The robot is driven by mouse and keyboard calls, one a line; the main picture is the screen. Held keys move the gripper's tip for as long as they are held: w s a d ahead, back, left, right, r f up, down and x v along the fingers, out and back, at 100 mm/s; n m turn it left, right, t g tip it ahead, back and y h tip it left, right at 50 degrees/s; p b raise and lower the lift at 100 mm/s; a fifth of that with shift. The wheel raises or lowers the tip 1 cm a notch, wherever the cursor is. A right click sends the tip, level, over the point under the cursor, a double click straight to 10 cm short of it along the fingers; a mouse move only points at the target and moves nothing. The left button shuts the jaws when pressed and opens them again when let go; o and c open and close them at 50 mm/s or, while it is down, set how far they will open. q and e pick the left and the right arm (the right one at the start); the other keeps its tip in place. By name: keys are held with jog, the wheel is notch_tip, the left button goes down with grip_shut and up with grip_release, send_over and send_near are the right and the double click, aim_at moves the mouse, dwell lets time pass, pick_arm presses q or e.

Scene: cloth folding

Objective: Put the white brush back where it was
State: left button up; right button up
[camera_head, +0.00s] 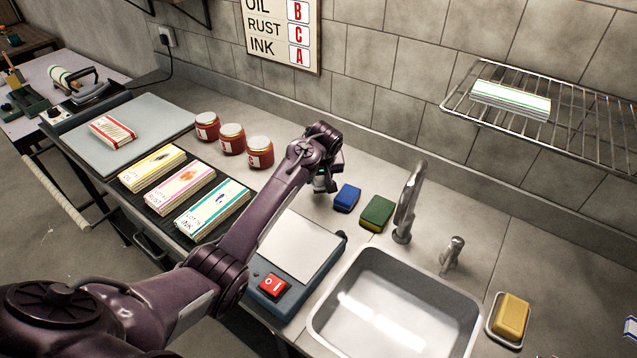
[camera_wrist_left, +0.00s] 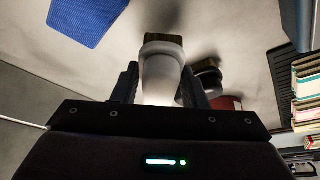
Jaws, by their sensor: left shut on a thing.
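My left gripper (camera_head: 326,180) is over the counter, between the red jars and the blue sponge. In the left wrist view its fingers (camera_wrist_left: 158,88) are shut on the white brush (camera_wrist_left: 162,75), around its pale body. A brownish end of the brush points away from the fingers toward the counter. I cannot tell whether it touches the counter. In the head view the wrist mostly hides the brush. My right gripper is not in view.
Red jars (camera_head: 232,138) stand left of the gripper. The blue sponge (camera_head: 347,197) and a green sponge (camera_head: 377,213) lie to its right, before the tap (camera_head: 408,205) and sink (camera_head: 330,318). Cloth stacks (camera_head: 212,206) and a scale (camera_head: 292,250) are nearer. A wire rack (camera_head: 590,115) hangs above right.

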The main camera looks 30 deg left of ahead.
aim_at(319, 185)
pick_arm(q)
notch_tip(319, 185, down, 3)
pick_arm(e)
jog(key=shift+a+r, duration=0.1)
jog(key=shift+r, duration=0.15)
pick_arm(q)
jog(key=shift+f, duration=0.15)
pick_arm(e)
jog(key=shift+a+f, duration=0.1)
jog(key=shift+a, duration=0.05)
pick_arm(q)
jog(key=o, duration=0.9)
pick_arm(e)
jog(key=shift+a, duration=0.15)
pick_arm(q)
jog(key=shift+o, duration=0.2)
jog(key=shift+r, duration=0.25)
jog(key=b+v, duration=0.1)
jog(key=v, duration=1.1)
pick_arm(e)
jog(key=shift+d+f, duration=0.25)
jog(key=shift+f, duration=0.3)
pick_arm(q)
jog(key=shift+f, duration=0.1)
